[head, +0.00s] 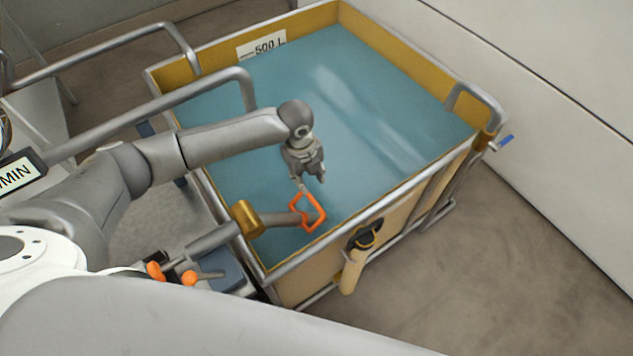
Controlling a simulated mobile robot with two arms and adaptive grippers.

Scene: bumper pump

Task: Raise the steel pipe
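A grey steel pipe (210,243) with a brass collar (246,219) crosses the near left rim of the tank (262,274). Its end lies over the blue-green liquid and carries an orange loop handle (320,214). My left gripper (311,182) points down just above the top of this loop, with its fingers apart. One fingertip is very near the loop's upper corner; I cannot tell whether they touch. Nothing shows between the fingers. My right gripper is not in view.
The yellow-walled tank bears a "500 L" label (263,45). Grey rails (150,108) stand at the left. Orange-knobbed levers (190,278) and a dark fitting (366,237) are near the tank's front. The floor (480,260) at the right is clear, up to a white wall.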

